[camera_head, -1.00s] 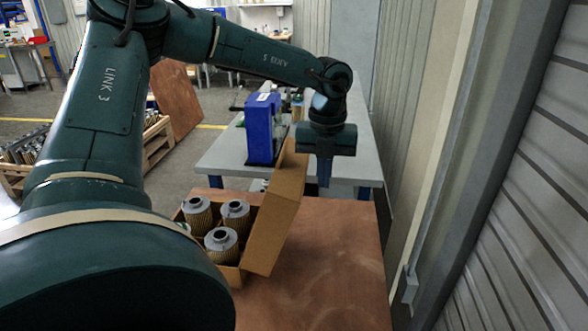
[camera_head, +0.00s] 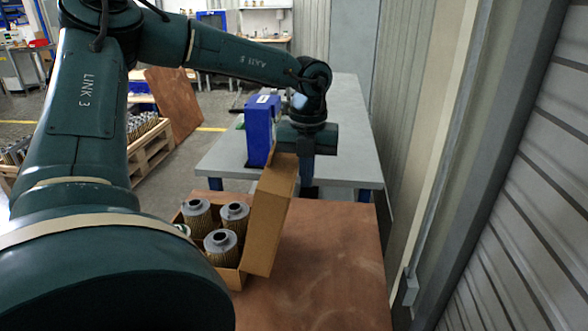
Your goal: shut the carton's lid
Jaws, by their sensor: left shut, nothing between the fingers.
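The brown cardboard carton (camera_head: 233,277) stands open on the wooden table. Its lid (camera_head: 269,218) stands up steeply along the carton's right side, leaning a little to the right at the top. Filter cartridges (camera_head: 221,243) with grey caps sit upright in the carton. My left gripper (camera_head: 307,184) points down with its fingers shut and empty, just right of the lid's far upper corner. I cannot tell whether it touches the lid. My left arm hides the carton's near left part. My right gripper is not in view.
The wooden table (camera_head: 335,265) is clear right of the carton. Behind it is a grey table (camera_head: 350,130) with a blue device (camera_head: 260,128). A wall closes the right side. A pallet crate (camera_head: 150,152) stands on the floor at left.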

